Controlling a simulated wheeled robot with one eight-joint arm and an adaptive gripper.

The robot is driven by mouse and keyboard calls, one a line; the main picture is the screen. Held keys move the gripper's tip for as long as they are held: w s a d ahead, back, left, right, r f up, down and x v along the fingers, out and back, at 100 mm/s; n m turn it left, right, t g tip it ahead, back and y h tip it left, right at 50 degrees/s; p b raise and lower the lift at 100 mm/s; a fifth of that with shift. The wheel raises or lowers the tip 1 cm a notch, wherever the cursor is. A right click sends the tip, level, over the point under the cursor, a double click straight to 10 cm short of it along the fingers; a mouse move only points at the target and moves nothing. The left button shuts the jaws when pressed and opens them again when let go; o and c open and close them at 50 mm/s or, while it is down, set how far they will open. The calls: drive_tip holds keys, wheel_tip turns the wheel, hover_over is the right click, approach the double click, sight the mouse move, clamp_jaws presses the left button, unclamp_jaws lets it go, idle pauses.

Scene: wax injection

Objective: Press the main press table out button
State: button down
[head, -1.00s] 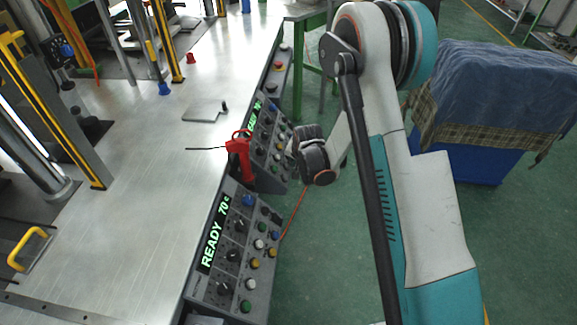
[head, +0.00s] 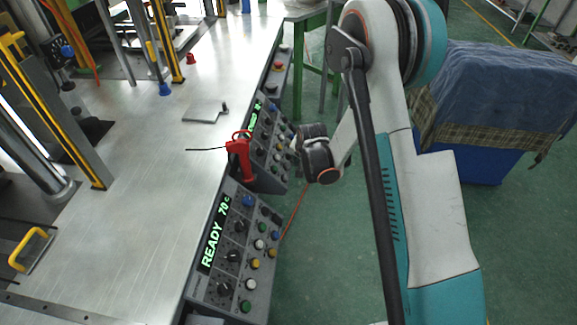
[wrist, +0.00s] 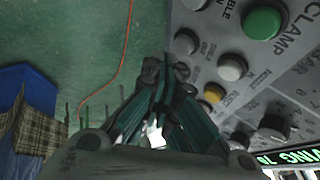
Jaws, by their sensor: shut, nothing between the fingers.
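The control panel in front of my gripper shows in the wrist view (wrist: 240,45) and as the farther panel in the head view (head: 266,146). It has a large green button (wrist: 264,22) by the word CLAMP, a white button (wrist: 232,67), a yellow button (wrist: 213,93) and a dark knob (wrist: 275,122). The head view hides the fingertips behind my wrist.
A red handheld tool (head: 241,158) stands between the far panel and the near panel (head: 235,255). A red cable (wrist: 122,60) runs over the green floor. A cloth-covered blue bin (head: 470,165) stands right.

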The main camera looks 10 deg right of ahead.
idle(0.3)
drive_tip(key=d+r, duration=0.1)
drive_tip(key=s+d+r+p, duration=0.1)
drive_tip(key=d+r, duration=0.1)
drive_tip(key=shift+d+r, duration=0.1)
drive_tip(key=shift+d, duration=0.2)
drive_tip(key=shift+s+r, duration=0.1)
idle(0.7)
drive_tip(key=s+r+n, duration=0.2)
drive_tip(key=s+r, duration=0.4)
drive_tip(key=r, duration=0.5)
drive_tip(key=s+r+n, duration=0.1)
drive_tip(key=s+r, duration=0.5)
drive_tip(key=r, duration=0.5)
drive_tip(key=s+r+n, duration=0.2)
drive_tip(key=s+r, duration=0.1)
drive_tip(key=s, duration=0.8)
drive_tip(key=s+a+r+n+t, duration=0.1)
drive_tip(key=s+r, duration=0.2)
drive_tip(key=s, duration=0.8)
drive_tip(key=shift+a+r+n, duration=0.15)
drive_tip(key=shift+r+n, duration=0.05)
drive_tip(key=shift+n, duration=0.2)
